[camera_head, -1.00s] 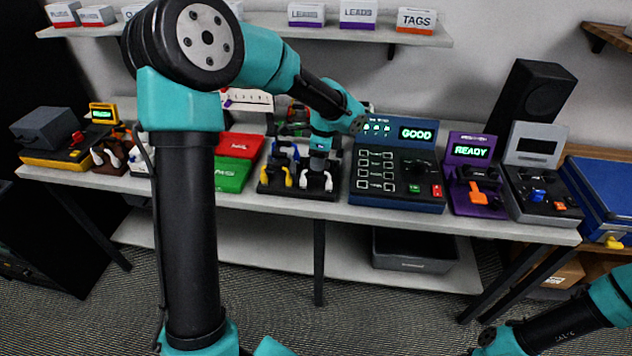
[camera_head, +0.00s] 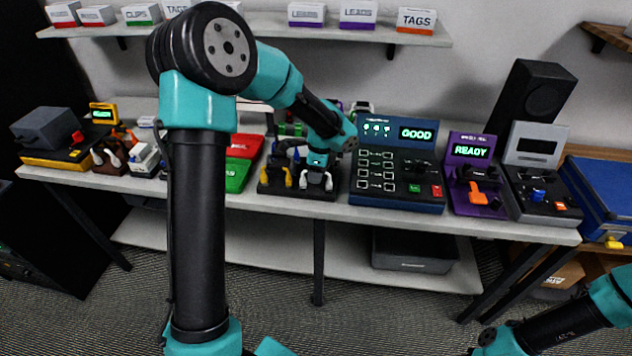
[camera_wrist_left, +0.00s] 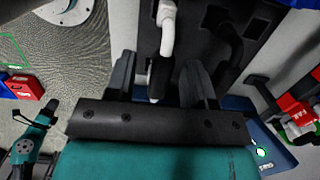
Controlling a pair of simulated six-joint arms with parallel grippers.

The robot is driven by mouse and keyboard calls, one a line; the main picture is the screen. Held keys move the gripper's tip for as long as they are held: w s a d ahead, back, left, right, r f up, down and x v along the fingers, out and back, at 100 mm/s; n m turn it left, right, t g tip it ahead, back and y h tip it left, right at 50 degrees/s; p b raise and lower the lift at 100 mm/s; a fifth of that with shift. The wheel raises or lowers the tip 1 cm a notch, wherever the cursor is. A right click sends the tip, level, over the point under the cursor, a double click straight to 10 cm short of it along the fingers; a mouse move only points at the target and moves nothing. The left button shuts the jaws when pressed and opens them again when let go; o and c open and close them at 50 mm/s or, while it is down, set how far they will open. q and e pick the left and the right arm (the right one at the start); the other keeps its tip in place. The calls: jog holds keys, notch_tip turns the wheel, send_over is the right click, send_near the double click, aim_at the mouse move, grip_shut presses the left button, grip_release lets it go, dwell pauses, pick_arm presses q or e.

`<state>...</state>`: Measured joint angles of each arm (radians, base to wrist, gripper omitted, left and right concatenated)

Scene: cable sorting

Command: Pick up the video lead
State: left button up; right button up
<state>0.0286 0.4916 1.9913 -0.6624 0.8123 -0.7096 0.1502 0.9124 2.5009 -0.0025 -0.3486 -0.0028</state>
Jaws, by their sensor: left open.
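A black rack (camera_head: 276,188) on the table holds several leads, among them a yellow one (camera_head: 287,177) and a white one (camera_head: 315,181). No label shows which is the video lead. My left gripper (camera_head: 317,168) is low over the white lead. In the left wrist view, my left gripper (camera_wrist_left: 160,70) is open, and the white lead (camera_wrist_left: 167,32) runs down between its fingers. A black lead (camera_wrist_left: 228,40) lies to the right of the fingers. Whether the fingers touch the white lead I cannot tell. My right gripper does not show clearly; only part of that arm is at the lower right.
A blue tester reading GOOD (camera_head: 398,165) stands close to the right of the rack, with a purple unit reading READY (camera_head: 470,175) beyond it. A shelf (camera_head: 270,27) with small boxes runs behind.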

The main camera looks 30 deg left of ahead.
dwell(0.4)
pick_arm(q)
grip_shut()
dwell(0.4)
jog(key=shift+r, duration=0.15)
notch_tip(320, 180, up, 2)
jog(key=shift+s+d+r, duration=0.2)
jog(key=shift+s+r, duration=0.05)
jog(key=shift+r, duration=0.45)
jog(key=s+d+r, duration=0.1)
jog(key=s+d, duration=0.7)
jog(key=s, duration=0.5)
jog(key=shift+r, duration=0.15)
jog(key=shift+r, duration=0.1)
jog(key=shift+r, duration=1.4)
